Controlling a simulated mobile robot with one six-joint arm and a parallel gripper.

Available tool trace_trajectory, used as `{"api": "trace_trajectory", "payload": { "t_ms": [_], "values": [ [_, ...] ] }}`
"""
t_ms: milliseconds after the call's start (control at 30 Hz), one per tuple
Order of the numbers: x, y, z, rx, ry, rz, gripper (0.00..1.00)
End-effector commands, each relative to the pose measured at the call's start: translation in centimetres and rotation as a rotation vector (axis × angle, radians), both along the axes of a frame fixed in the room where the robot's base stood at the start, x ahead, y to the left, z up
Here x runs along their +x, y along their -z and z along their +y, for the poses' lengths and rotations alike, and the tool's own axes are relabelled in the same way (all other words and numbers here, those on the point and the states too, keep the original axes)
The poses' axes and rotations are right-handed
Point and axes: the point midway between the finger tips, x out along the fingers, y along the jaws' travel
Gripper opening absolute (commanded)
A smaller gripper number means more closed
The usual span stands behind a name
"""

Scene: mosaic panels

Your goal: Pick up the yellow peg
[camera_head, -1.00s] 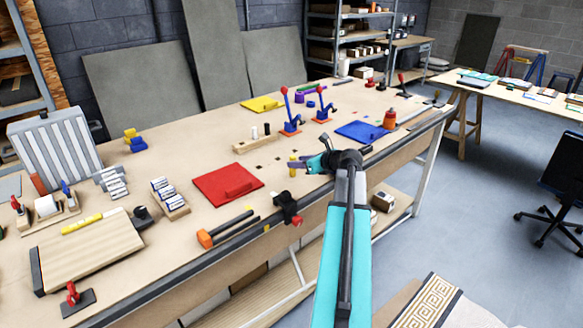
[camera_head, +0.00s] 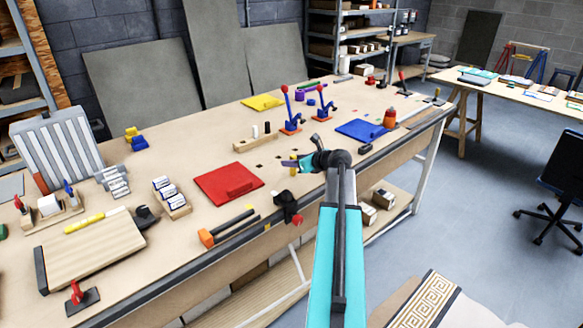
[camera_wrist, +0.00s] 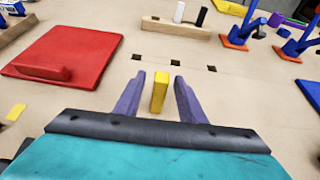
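The yellow peg (camera_wrist: 160,92) stands upright on the bench top in the middle of the wrist view. My gripper (camera_wrist: 158,95) is open, with one purple finger on each side of the peg. A narrow gap shows between the peg and each finger, so it is not clasped. In the head view my gripper (camera_head: 291,163) is low over the bench near its front edge, and the peg (camera_head: 294,157) is small and partly hidden by the fingers.
A red panel with a handle (camera_wrist: 68,55) lies left of the peg. Behind it are square holes and a wooden block (camera_wrist: 172,29) holding a white and a black peg. Blue toggle clamps (camera_head: 291,122) stand further back. A black clamp (camera_head: 287,207) sits at the front edge.

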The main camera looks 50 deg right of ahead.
Motion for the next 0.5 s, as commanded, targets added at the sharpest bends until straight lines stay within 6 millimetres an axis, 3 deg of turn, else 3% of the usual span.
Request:
{"api": "trace_trajectory", "payload": {
  "t_ms": [33,200,500],
  "values": [
    [-0.01,0.0,-0.02,0.0,0.0,0.0,0.27],
    [-0.03,-0.01,-0.03,0.0,0.0,0.0,0.0],
    [-0.05,-0.04,-0.06,0.0,0.001,0.0,0.0]
  ]
}}
